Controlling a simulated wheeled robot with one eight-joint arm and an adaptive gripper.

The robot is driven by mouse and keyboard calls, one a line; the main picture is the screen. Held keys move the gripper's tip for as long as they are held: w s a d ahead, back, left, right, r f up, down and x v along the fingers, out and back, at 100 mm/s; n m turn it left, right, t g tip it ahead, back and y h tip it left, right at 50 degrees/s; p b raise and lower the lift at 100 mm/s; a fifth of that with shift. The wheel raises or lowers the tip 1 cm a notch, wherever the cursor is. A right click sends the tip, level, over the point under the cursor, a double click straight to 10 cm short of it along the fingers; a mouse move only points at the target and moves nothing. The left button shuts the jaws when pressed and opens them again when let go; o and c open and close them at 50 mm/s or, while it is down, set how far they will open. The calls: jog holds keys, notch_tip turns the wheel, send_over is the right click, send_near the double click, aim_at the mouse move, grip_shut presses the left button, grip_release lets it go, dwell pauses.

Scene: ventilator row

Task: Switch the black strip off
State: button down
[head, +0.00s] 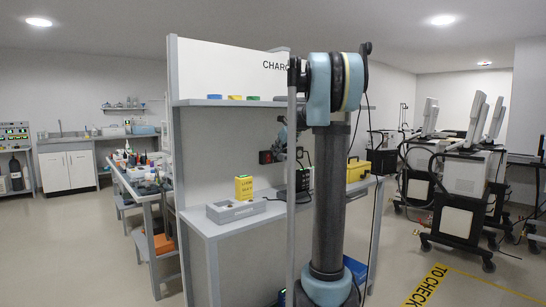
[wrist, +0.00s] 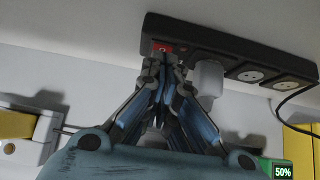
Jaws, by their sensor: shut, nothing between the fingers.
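The black strip (wrist: 225,62) is mounted on the white wall in the wrist view, slanting down to the right. Its red switch (wrist: 162,47) is at the left end. A white plug (wrist: 209,80) sits in one socket, and a black cord leaves the right end. My gripper (wrist: 163,62) is shut and empty, its fingertips right at the lower edge of the red switch; I cannot tell whether they touch it. The switch's position is not clear. In the head view the strip (head: 265,157) shows only in part, behind my arm.
Below the strip is a bench (head: 230,228) with a grey tray (head: 236,211), a yellow box (head: 243,187) and a yellow case (head: 357,170). A shelf (head: 225,103) with small coloured items is above. Ventilators on carts (head: 465,180) stand to the right.

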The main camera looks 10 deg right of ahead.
jog(key=shift+v, duration=2.1)
jog(key=s+a+f+n+g+h, duration=0.1)
jog(key=s+f+n, duration=0.4)
jog(key=s, duration=0.4)
jog(key=s+a+f+n+g, duration=0.15)
jog(key=s+f+n, duration=0.3)
jog(key=s, duration=0.45)
jog(key=s+a+f+n+g+h, duration=0.1)
jog(key=s+a+f+n, duration=0.1)
jog(key=s+f+n, duration=0.55)
jog(key=s+d+f+n+g+h, duration=0.1)
jog(key=s+f+n, duration=0.5)
jog(key=s, duration=0.6)
jog(key=s+d+f+n+g+h, duration=0.1)
jog(key=s+d+f+n+h, duration=0.1)
jog(key=s+f+n, duration=0.4)
jog(key=s+f, duration=0.5)
jog(key=s, duration=0.2)
jog(key=shift+s+d+f+n+g, duration=0.3)
jog(key=shift+d+n+g, duration=0.05)
jog(key=shift+n, duration=0.05)
